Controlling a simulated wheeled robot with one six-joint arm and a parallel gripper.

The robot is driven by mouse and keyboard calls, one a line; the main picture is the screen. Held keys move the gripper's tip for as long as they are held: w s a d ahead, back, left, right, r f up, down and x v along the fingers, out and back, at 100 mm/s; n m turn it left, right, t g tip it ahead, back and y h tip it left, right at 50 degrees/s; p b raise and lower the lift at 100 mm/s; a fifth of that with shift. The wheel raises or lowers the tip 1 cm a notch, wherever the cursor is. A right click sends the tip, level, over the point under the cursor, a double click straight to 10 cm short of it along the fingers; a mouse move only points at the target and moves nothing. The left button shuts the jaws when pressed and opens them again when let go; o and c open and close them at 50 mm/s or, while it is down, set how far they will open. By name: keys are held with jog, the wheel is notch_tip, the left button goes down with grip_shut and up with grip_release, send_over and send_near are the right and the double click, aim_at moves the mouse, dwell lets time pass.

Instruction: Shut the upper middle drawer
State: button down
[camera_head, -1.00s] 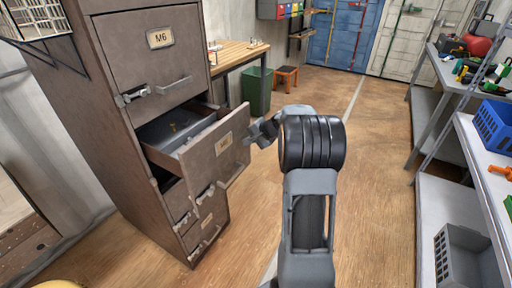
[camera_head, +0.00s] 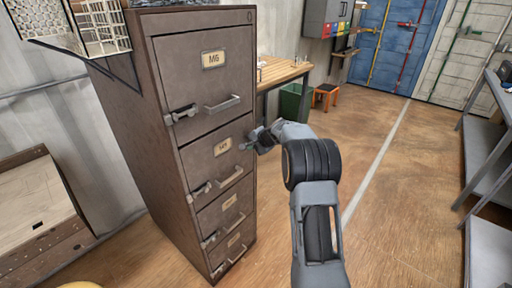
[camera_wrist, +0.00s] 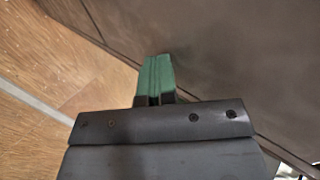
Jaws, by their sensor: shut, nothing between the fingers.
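The upper middle drawer (camera_head: 214,158) is the second from the top in a brown metal filing cabinet. Its front now looks flush with the drawers above and below. It has a label holder, a bar handle (camera_head: 231,177) and a latch on its left side. My gripper (camera_head: 262,136) is at the right edge of this drawer front, close to or touching it; I cannot tell which. In the wrist view my gripper's green fingertips (camera_wrist: 156,77) are together and empty, in front of the brown drawer face (camera_wrist: 222,62).
The top drawer (camera_head: 207,68), labelled M6, is shut, as are the lower drawers (camera_head: 226,209). A wooden table (camera_head: 283,71), a green bin (camera_head: 292,103) and an orange stool (camera_head: 326,90) stand behind. Grey shelving (camera_head: 489,245) is at the right. The floor between is clear.

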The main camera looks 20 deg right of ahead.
jog(key=shift+w+a+r, duration=0.15)
jog(key=shift+a, duration=0.15)
jog(key=shift+d, duration=0.1)
jog(key=s+d+r+b, duration=0.1)
jog(key=s+d+r, duration=0.5)
jog(key=s, duration=0.4)
jog(key=shift+r, duration=0.25)
